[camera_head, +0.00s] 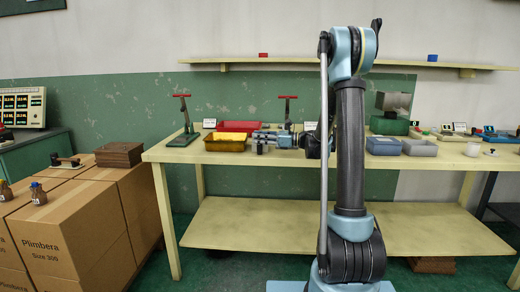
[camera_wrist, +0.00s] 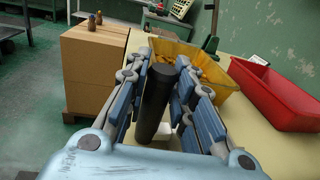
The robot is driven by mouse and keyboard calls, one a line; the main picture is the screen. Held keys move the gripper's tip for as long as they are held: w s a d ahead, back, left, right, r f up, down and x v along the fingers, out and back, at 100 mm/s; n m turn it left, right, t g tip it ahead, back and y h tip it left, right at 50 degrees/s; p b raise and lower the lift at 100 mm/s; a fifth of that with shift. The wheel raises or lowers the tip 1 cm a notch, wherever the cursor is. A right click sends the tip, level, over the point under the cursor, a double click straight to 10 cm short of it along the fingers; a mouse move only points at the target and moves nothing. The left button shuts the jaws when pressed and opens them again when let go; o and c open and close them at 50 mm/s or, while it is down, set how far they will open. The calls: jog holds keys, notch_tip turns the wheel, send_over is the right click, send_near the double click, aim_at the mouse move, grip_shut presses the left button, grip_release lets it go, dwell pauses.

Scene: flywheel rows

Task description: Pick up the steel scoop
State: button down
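A black, upright cylinder (camera_wrist: 156,100) like a handle stands between the fingers of my gripper (camera_wrist: 164,75) in the wrist view. I take it for the steel scoop's handle, but no steel scoop bowl shows clearly. My gripper's fingers are spread on either side of the cylinder, with a narrow gap at its left. A small pale piece shows near its lower end, partly hidden by a finger. In the head view my gripper (camera_head: 259,142) is low over the workbench, just right of the yellow bin.
The yellow bin (camera_head: 225,145) holds orange-brown pieces; a red bin (camera_wrist: 275,95) is beside it. A green stand with a red handle (camera_head: 182,128) is at the left. Grey trays (camera_head: 419,148) and a white cup (camera_head: 473,149) are at the right. Cardboard boxes (camera_head: 60,230) stand left.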

jog(key=shift+r, duration=0.1)
dwell(0.5)
notch_tip(320, 180, up, 10)
jog(key=shift+f, duration=0.1)
dwell(0.4)
dwell(0.8)
